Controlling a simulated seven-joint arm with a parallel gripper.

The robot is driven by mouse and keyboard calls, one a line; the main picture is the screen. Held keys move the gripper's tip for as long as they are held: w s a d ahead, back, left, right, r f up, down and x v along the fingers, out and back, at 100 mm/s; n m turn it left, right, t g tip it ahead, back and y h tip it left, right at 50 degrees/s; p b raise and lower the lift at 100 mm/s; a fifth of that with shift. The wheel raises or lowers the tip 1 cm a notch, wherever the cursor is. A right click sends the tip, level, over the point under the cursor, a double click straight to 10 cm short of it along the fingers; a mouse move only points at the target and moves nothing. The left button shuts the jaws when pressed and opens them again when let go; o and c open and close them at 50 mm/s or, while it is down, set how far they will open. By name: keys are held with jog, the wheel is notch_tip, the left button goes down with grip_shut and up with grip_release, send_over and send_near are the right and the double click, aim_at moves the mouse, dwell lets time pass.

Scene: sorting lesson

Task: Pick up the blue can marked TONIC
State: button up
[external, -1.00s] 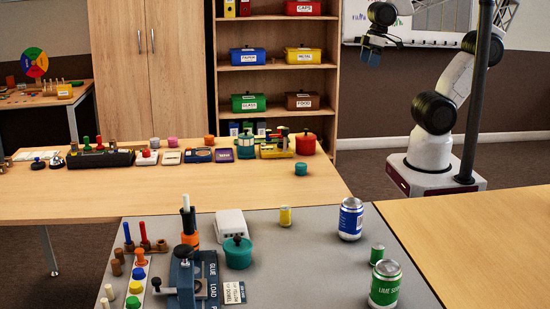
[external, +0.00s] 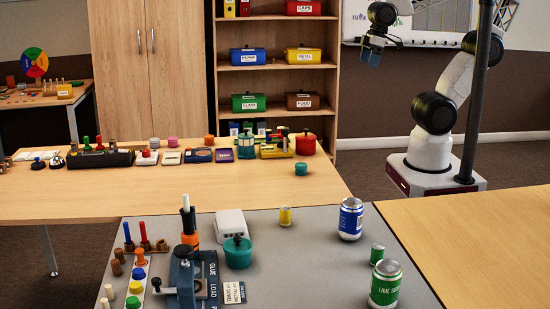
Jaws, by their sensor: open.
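A blue can (external: 350,219) with white parts on its label stands upright on the grey mat (external: 310,275), right of the middle of the external view. The writing on it is too small to read. My gripper (external: 372,58) hangs high at the upper right, in front of the back wall. It is open and empty, well above and apart from the can.
A green can (external: 385,284) stands in front of the blue one, with a small green cylinder (external: 377,254) between them. A small yellow cylinder (external: 285,216), a teal pot (external: 238,252) and a blue-grey clamp device (external: 185,280) stand to the left. The wooden table at right is bare.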

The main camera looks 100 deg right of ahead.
dwell(0.3)
jog(key=w+a+f+n+t, duration=0.1)
jog(key=w+a+f+t, duration=0.15)
jog(key=w, duration=0.45)
jog(key=w+a+f+n+t, duration=0.1)
jog(key=w+a+f+n, duration=0.1)
jog(key=w+a, duration=0.35)
jog(key=w+a+f+n+t+y, duration=0.25)
jog(key=w+a+f, duration=0.45)
jog(key=w+a, duration=0.45)
jog(key=s+a+f+n+g+y, duration=0.1)
jog(key=a+f+n+y, duration=0.1)
jog(key=a+f, duration=0.3)
jog(key=s+a+f+n+g+y, duration=0.1)
jog(key=a+f, duration=0.5)
jog(key=a, duration=0.8)
jog(key=s+a+f+n+g+y, duration=0.1)
jog(key=s+a+f+n+y, duration=0.2)
jog(key=a, duration=0.7)
notch_tip(320, 180, down, 3)
jog(key=n+y, duration=0.2)
jog(key=y, duration=0.2)
jog(key=shift+a, duration=0.15)
jog(key=shift+w+a, duration=0.1)
jog(key=shift+x, duration=1.15)
